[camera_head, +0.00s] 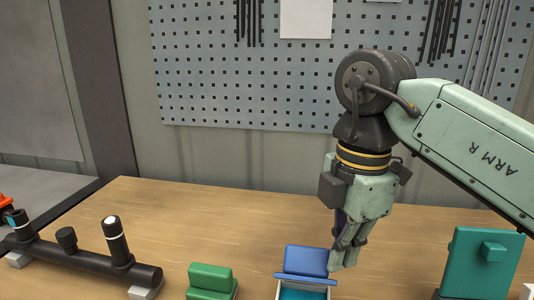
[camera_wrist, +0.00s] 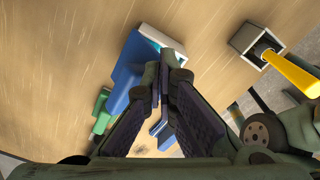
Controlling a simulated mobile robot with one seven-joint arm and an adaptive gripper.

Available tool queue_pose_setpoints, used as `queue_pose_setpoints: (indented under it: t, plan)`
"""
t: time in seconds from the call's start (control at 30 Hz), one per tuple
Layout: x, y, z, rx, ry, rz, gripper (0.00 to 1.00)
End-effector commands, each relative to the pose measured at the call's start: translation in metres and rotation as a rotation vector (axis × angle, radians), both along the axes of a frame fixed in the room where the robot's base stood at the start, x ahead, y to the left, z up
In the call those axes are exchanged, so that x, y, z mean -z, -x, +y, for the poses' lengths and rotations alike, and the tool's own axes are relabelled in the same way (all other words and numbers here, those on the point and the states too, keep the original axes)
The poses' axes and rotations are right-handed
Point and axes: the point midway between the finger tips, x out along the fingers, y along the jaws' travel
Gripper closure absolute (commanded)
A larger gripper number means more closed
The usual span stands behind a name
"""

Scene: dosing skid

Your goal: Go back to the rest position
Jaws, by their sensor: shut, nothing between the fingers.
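My gripper (camera_head: 341,258) hangs pointing down above the wooden table, to the right of the blue lid of a small box. In the wrist view my gripper (camera_wrist: 165,72) has its fingers together with nothing between them. The blue part (camera_head: 306,260) stands at the front middle of the table, on a box with a white rim and a teal inside. It also shows behind the fingers in the wrist view (camera_wrist: 128,72). Whether the gripper touches the blue part cannot be told from the head view.
A green block (camera_head: 210,280) sits left of the box. A dark pipe with upright stubs (camera_head: 90,262) lies at the left. A teal panel (camera_head: 484,262) stands at the right. A yellow handle (camera_wrist: 290,73) shows in the wrist view. A pegboard (camera_head: 250,80) is behind; the table's back is clear.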

Motion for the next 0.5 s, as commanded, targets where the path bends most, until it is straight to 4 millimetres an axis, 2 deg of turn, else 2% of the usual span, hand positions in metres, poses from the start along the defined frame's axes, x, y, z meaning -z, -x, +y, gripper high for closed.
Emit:
queue_pose_setpoints:
  t: [0.03,0.2,0.27,0.5]
  plan:
    - [0.009,0.001,0.002,0.007,0.054,-0.005,1.00]
    - [0.031,0.001,0.002,0.009,0.054,-0.005,1.00]
    - [0.023,-0.005,0.001,0.010,0.054,-0.006,1.00]
    - [0.026,-0.012,0.001,0.005,0.054,-0.002,1.00]
